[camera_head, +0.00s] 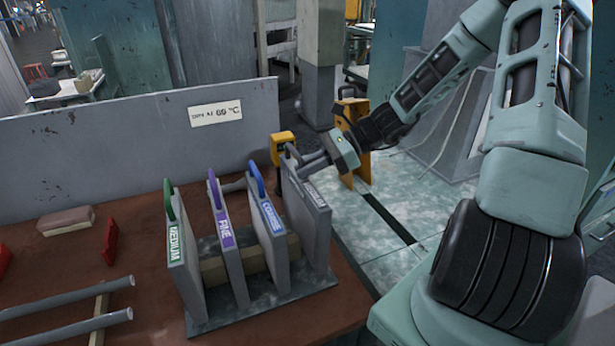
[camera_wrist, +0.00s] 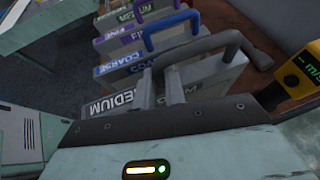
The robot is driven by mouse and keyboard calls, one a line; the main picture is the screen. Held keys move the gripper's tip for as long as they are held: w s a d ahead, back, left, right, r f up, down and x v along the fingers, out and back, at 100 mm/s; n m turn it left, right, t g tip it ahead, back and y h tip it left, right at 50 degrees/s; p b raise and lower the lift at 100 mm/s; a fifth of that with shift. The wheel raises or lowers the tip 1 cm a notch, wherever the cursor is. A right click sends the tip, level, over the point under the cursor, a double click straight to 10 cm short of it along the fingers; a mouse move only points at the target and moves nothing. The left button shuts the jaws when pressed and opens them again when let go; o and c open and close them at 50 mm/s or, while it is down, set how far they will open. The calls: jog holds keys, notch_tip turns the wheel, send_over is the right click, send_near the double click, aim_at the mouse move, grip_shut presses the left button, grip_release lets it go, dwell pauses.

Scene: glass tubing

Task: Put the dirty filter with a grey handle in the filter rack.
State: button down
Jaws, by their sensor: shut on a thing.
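The filter with a grey handle (camera_head: 307,218) is a flat grey panel, upright at the right end of the filter rack (camera_head: 210,322). Its top edge bears a dark label. My gripper (camera_head: 300,162) is shut on its grey handle, reaching in from the right. In the wrist view the grey handle (camera_wrist: 215,42) arches above the fingers (camera_wrist: 165,88), and the label reads MEDIUM. The filter's lower edge is close to the rack's base; I cannot tell whether it is fully seated. The rack also holds green-handled (camera_head: 184,250), purple-handled (camera_head: 228,255) and blue-handled (camera_head: 268,235) filters.
A yellow device (camera_head: 284,146) stands just behind the grey-handled filter. A grey panel (camera_head: 100,160) with a temperature sign runs behind the table. Grey tubes (camera_head: 70,305), red pieces (camera_head: 110,242) and a brownish block (camera_head: 66,221) lie at the left.

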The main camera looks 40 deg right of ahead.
jog(key=shift+f, duration=1.3)
jog(key=c, duration=1.5)
grip_release()
jog(key=shift+o, duration=0.2)
